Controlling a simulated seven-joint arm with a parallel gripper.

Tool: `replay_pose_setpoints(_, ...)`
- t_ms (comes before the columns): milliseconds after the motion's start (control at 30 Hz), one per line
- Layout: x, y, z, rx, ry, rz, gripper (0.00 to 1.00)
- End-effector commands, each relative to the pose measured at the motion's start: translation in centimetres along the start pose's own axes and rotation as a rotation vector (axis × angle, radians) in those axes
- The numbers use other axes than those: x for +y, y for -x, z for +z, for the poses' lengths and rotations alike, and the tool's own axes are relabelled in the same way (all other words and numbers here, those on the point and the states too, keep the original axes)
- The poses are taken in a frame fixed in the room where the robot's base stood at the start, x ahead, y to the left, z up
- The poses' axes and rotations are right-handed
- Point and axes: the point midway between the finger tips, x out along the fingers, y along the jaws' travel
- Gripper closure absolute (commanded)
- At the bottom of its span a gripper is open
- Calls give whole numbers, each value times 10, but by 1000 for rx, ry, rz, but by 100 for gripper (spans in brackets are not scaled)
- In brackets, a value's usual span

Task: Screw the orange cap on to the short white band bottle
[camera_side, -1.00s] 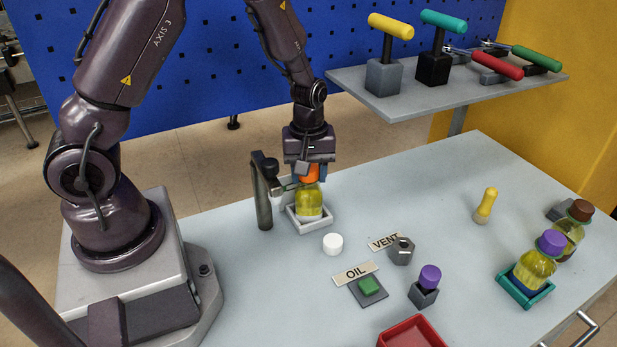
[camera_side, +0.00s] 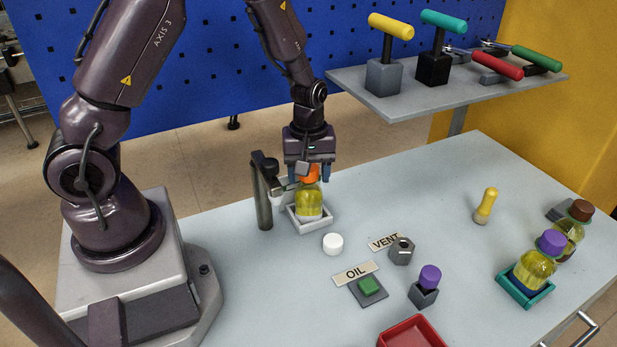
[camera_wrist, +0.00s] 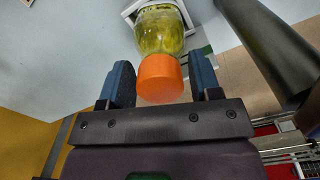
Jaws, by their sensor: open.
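The orange cap (camera_side: 309,173) sits on the mouth of a short bottle of yellow liquid (camera_side: 309,202). The bottle stands upright in a white square holder (camera_side: 294,222). In the wrist view the orange cap (camera_wrist: 160,79) is between my two blue fingers, with a gap on each side, and the bottle (camera_wrist: 160,30) is beyond it. My gripper (camera_side: 309,172) is open around the cap; it also shows open in the wrist view (camera_wrist: 164,80). I cannot tell how tightly the cap is seated. The white band is not clearly visible.
A dark post with a clamp (camera_side: 263,195) stands just left of the bottle. A white cap (camera_side: 333,243) lies in front. A purple-capped bottle (camera_side: 535,268) is at right. A shelf with handled tools (camera_side: 450,85) overhangs the back.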

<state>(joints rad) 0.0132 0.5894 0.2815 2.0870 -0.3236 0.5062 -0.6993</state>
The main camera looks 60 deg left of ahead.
Motion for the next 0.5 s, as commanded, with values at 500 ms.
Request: replay_pose_setpoints(500, 0, 0, 0, 0, 148, 0, 42)
